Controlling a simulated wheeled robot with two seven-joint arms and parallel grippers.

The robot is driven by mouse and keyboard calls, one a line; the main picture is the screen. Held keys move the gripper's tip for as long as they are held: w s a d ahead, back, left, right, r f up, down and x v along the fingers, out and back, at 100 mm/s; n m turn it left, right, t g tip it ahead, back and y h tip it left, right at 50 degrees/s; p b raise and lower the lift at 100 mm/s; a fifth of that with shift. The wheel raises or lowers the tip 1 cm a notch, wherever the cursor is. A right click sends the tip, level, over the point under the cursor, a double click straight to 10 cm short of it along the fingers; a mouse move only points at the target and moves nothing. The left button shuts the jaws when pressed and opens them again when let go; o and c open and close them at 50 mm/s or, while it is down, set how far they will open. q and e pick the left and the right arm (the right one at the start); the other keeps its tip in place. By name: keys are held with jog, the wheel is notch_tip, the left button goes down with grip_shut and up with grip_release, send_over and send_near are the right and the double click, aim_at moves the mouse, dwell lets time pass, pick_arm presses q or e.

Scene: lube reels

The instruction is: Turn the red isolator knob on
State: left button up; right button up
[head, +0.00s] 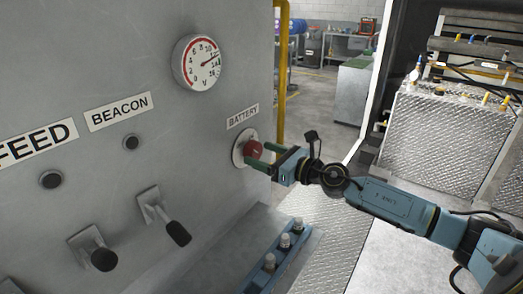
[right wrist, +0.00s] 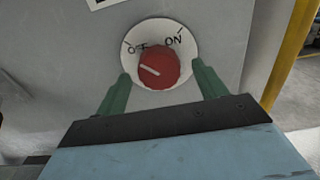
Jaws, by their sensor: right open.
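The red isolator knob (head: 254,149) sits on a round white plate (head: 238,150) under the BATTERY label (head: 242,116) on the grey panel. In the right wrist view the knob (right wrist: 158,68) shows OFF and ON marks on its plate (right wrist: 187,51), and its pale pointer line lies toward the left, on the OFF side. My right gripper (head: 262,156) is at the knob, its green fingers (right wrist: 160,85) open, one on each side of it. In the wrist view there are gaps between fingers and knob. My left gripper is in neither view.
A round gauge (head: 203,62), the BEACON label (head: 118,111) and two black-handled levers (head: 178,232) are on the panel to the left. A blue tray with several fittings (head: 269,262) lies below the knob. A yellow post (head: 282,70) stands behind the panel's right edge.

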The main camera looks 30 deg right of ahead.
jog(key=shift+w+a, duration=0.2)
jog(key=shift+w, duration=0.2)
jog(key=c, duration=1)
